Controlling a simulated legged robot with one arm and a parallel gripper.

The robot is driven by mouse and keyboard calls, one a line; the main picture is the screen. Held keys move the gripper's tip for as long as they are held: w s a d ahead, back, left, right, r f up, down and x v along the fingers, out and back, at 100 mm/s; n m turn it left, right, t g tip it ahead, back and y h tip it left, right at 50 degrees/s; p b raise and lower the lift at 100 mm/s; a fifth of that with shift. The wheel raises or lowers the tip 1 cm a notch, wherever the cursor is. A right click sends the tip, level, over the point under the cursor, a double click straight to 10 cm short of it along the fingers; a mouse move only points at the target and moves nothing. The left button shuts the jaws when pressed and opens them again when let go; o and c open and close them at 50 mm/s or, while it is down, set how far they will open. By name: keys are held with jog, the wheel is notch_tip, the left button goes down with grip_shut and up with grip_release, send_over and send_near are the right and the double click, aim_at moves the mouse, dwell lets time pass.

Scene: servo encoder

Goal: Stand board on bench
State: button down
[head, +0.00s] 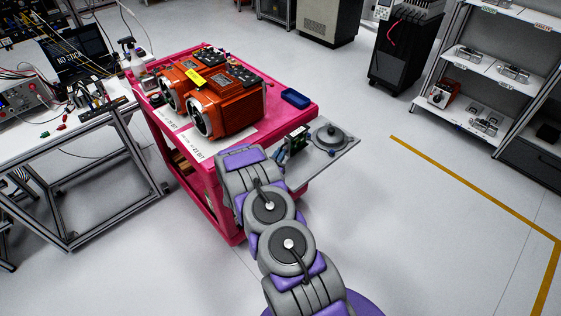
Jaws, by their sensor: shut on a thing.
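A flat grey board (341,150) with a round dark disc (331,135) on it is at the front right corner of the pink cart, reaching out past the cart's edge. It looks roughly flat. My gripper (293,145) is at the board's left side and shut on it; the fingertips are small and partly hidden by my arm. Whether the board touches the cart top is unclear. A white-topped bench (75,132) with a metal frame stands at the left, apart from the board.
The pink cart (293,116) carries orange motors (228,104) and a blue tray (295,98). Shelves (478,82) stand at the right. Floor right of the cart is clear.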

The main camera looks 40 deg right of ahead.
notch_tip(320, 180, down, 3)
jog(key=shift+a+f+b, duration=0.1)
jog(key=shift+f+b, duration=0.05)
jog(key=shift+b, duration=0.3)
jog(key=shift+d+f, duration=0.1)
jog(key=shift+d, duration=0.3)
jog(key=c, duration=1.5)
grip_release()
jog(key=shift+d, duration=0.15)
jog(key=shift+o, duration=1.5)
jog(key=shift+a, duration=0.55)
